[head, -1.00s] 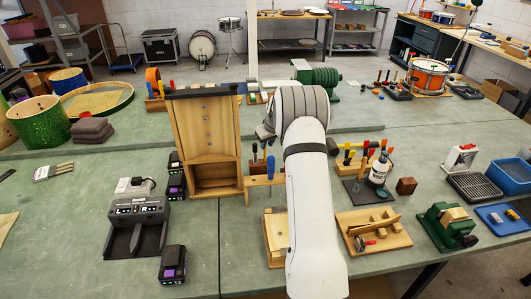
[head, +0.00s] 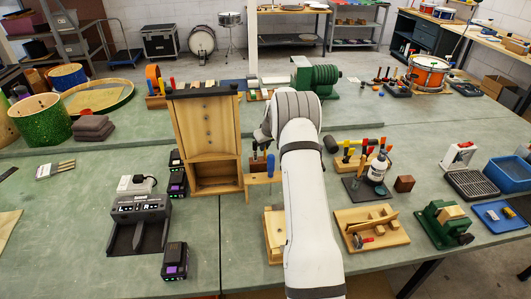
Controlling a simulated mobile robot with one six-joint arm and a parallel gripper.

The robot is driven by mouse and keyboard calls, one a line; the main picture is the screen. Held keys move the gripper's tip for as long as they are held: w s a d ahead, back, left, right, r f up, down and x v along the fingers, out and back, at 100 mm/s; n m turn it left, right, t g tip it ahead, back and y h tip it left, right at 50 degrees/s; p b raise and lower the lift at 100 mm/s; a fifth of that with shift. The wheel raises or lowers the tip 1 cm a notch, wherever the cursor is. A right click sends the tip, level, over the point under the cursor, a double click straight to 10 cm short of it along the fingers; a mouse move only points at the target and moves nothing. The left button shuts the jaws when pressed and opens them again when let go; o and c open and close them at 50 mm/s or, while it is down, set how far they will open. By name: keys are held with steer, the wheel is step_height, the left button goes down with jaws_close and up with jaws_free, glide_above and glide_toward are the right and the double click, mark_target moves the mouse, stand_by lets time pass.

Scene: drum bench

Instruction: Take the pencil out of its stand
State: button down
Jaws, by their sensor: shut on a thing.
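A small wooden stand (head: 263,179) stands just right of the tall wooden cabinet. A blue-handled tool (head: 271,164) and a darker slim tool stand upright at it. My gripper (head: 263,134) shows only in part, dark grey, left of my arm's bend and above the stand. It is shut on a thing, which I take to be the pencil. The fingertips and the held part are too small and too covered to make out. I cannot tell whether the pencil is still in a stand.
The wooden cabinet (head: 205,128) stands close to the left of my gripper. A charger (head: 139,218) is at the front left.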

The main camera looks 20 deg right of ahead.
step_height(320, 180, up, 10)
steer(key=b, duration=0.3)
stand_by(0.3)
